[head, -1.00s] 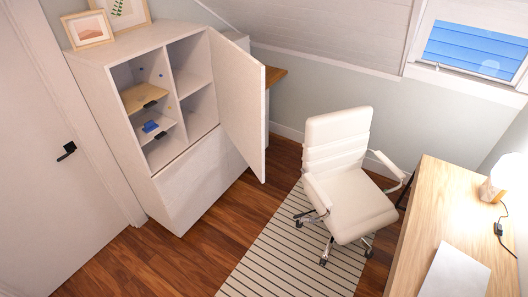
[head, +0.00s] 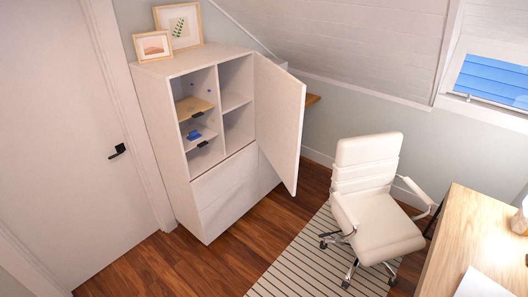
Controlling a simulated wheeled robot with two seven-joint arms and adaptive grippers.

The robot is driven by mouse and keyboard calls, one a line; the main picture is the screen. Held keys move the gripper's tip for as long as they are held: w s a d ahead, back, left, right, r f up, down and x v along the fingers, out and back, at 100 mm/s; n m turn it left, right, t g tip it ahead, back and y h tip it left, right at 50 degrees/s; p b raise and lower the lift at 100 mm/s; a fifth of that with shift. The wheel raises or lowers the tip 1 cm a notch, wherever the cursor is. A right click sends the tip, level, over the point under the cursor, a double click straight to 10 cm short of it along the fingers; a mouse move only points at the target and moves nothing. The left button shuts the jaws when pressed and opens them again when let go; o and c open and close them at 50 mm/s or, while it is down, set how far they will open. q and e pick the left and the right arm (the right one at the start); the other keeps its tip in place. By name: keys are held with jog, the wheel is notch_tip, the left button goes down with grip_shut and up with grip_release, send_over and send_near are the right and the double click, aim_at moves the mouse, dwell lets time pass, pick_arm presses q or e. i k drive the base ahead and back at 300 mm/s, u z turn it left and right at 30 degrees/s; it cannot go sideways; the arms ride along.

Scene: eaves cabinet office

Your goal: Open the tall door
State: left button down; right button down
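A tall white door panel (head: 279,120) on the white cabinet (head: 228,193) stands swung open, hinged at the right of its open compartments. A white room door (head: 60,150) with a black lever handle (head: 117,151) is at the left and looks shut. Neither of my grippers is in the head view, so their state is hidden.
The cabinet holds a wooden shelf piece (head: 193,107) and a small blue item (head: 194,135). Two framed pictures (head: 178,27) stand on top. A white office chair (head: 372,205) stands on a striped rug (head: 300,262), left of a wooden desk (head: 475,235). Wood floor (head: 185,262) before the cabinet is clear.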

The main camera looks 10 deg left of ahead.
aim_at(279, 97)
jog(key=u, duration=0.85)
jog(key=i, duration=1.25)
jog(key=z, duration=0.7)
jog(key=i, duration=0.5)
jog(key=z, duration=0.6)
